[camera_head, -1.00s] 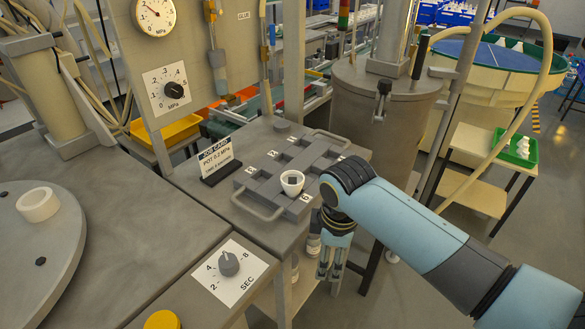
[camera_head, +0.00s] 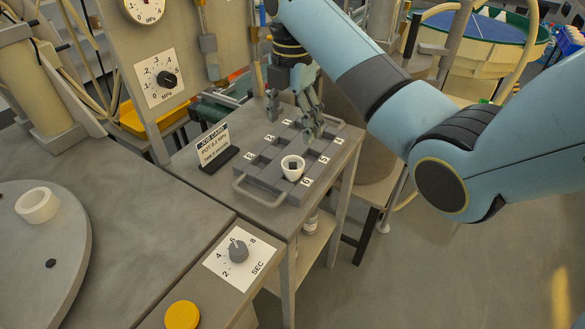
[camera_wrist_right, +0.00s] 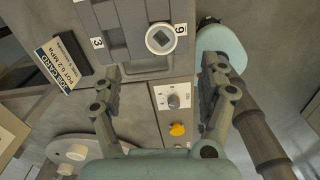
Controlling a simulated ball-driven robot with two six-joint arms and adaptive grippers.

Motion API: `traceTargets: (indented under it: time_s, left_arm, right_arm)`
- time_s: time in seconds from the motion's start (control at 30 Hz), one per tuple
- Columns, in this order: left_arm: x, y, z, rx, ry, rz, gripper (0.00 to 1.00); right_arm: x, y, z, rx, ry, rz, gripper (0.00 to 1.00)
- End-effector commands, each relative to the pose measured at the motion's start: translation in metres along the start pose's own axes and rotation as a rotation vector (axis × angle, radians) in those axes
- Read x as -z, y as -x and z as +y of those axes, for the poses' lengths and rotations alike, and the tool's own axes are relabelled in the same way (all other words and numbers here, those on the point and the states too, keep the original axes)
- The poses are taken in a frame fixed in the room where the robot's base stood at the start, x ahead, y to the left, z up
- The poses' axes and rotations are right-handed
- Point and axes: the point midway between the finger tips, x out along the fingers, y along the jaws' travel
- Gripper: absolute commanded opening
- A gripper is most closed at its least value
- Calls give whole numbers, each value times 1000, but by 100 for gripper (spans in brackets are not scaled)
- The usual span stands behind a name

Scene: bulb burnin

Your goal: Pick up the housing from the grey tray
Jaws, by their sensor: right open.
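In the right wrist view the housing (camera_wrist_right: 161,38) is at the top centre, beyond the fingertips. My right gripper (camera_head: 294,119) is open and empty, above the far part of the tray, behind the housing and apart from it. In the right wrist view its fingers (camera_wrist_right: 164,76) are spread wide. The other visible compartments look empty. My left gripper is not in view.
A job card (camera_head: 213,150) stands left of the tray. The tray has a raised handle (camera_head: 262,196) at its near end. A dial (camera_head: 238,250) and yellow button (camera_head: 183,316) are in front.

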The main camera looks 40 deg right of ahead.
Motion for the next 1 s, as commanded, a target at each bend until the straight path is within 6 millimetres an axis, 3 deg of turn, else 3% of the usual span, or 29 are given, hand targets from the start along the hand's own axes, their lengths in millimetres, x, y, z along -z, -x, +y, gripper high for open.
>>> traceTargets:
  time_s: [0.2,0.47,0.7,1.0]
  left_arm:
    - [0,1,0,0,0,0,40]
    - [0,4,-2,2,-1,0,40]
    - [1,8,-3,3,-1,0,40]
    - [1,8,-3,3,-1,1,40]
  right_arm:
    - [1,-34,0,6,13,5,77]
    - [2,-60,-1,6,11,4,77]
    - [3,-96,-2,5,10,3,77]
    - [3,-105,-2,2,10,2,77]
